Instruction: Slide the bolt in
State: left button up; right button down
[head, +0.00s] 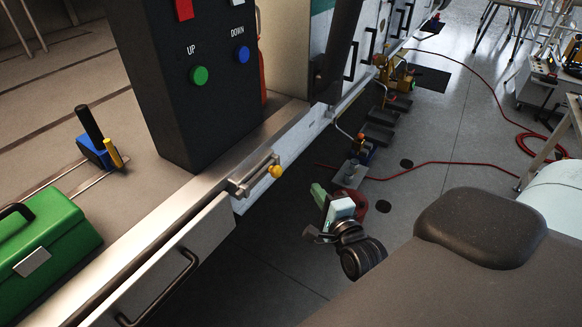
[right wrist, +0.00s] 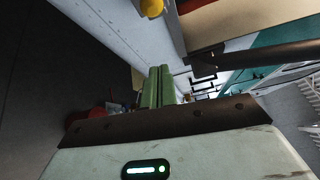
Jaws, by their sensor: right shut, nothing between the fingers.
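The bolt (head: 252,180) is a metal rod lying along a bracket on the edge of the bench, with a yellow knob (head: 276,171) at its right end. The yellow knob also shows at the top of the right wrist view (right wrist: 151,7). My right gripper (head: 318,192) is to the right of the knob and apart from it, out over the floor. In the right wrist view its green fingers (right wrist: 158,86) are together with nothing between them. My left gripper is not in view.
A black control box (head: 185,100) with a green UP button and blue DOWN button stands behind the bolt. A green toolbox (head: 45,245) and a drawer (head: 165,275) are at left. A red hose (head: 440,163) lies on the floor at right.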

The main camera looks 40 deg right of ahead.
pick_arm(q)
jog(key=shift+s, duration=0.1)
pick_arm(e)
jog(key=shift+r, duration=0.15)
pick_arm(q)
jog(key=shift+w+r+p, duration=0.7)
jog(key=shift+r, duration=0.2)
pick_arm(e)
jog(key=w+a, duration=0.1)
jog(key=w, duration=0.8)
jog(key=shift+w+a, duration=0.15)
jog(key=shift+a, duration=0.25)
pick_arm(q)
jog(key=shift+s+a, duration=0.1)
